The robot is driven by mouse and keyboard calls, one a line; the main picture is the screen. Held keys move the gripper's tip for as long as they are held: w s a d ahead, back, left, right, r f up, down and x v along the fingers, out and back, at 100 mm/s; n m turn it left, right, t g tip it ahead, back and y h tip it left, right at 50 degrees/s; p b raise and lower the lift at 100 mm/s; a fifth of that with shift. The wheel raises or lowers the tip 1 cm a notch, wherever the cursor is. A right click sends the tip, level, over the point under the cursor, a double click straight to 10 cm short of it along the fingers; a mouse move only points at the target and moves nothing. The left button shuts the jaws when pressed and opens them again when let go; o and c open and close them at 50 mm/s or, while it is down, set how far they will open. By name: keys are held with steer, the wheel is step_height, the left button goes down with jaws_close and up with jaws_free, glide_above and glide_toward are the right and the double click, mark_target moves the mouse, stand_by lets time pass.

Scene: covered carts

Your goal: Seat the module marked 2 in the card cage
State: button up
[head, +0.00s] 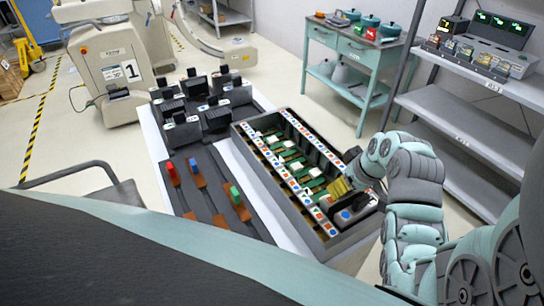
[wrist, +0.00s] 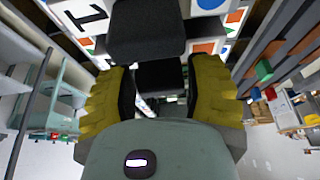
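The card cage (head: 243,130) is a long dark open box on the white-edged cart, with rails of coloured markers and green and white parts inside. My gripper (head: 341,188) is over its near right end. The handle seems to belong to a dark module (head: 349,216) with a pale marked face at the cage's near end.
Several dark modules (head: 216,115) stand on the cart left of the cage. Nearer lies a dark tray (head: 196,197) with red, blue and green handles. Grey shelves (head: 450,103) stand at the right, a teal bench (head: 349,47) behind.

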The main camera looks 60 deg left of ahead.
steer(key=o, duration=0.3)
steer(key=shift+v, duration=6)
steer(key=shift+w, duration=0.1)
